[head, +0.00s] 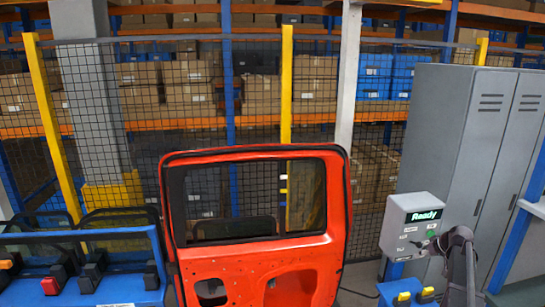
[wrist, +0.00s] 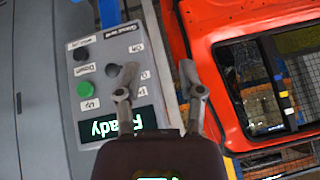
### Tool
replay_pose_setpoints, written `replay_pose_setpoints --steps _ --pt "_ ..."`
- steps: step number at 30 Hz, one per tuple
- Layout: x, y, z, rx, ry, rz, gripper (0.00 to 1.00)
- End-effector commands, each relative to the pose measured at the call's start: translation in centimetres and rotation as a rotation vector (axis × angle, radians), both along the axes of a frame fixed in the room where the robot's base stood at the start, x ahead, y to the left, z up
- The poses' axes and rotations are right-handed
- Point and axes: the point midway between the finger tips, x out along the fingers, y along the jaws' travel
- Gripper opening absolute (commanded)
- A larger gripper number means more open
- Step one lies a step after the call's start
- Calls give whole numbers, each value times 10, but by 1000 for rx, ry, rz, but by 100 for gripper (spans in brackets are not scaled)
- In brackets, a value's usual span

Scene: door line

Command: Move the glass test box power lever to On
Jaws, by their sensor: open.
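The grey glass test box (head: 408,246) stands right of the red door in the head view, its display reading "Ready". In the wrist view the box (wrist: 72,128) appears upside down, with a green button (wrist: 84,88) and a black button (wrist: 81,54). A dark round part (wrist: 112,70), possibly the power lever's base, shows beside my left finger; the lever itself cannot be made out clearly. My gripper (wrist: 159,71) is open, one finger over the box face, the other past its edge. In the head view my gripper (head: 436,243) is at the box's right side. Contact cannot be told.
The red door (head: 255,256) stands close beside the box. Grey lockers (head: 440,130) are behind it. A mesh fence (head: 255,100) closes off the shelves behind. A blue rack (head: 120,245) of dark glass panes stands at left.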

Motion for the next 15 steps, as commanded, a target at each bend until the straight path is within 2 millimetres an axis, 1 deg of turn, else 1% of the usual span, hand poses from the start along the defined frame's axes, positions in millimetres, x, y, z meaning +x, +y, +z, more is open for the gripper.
replay_pose_setpoints --steps 1,2,3,5,8,9,11,12,14,15 --pt "-4 15 -6 3 12 6 50" --pt "-5 21 -9 3 20 7 50" --pt "-8 33 -13 3 32 13 50" --pt "-12 50 -19 6 53 18 50" --pt "-22 84 -31 7 95 28 50" --pt "-28 102 -37 6 117 33 50" --pt "-38 128 -47 4 150 38 50" --pt "-45 144 -53 3 173 40 50" --pt "-57 168 -62 -3 208 44 50" --pt "-64 184 -68 -7 230 46 50"
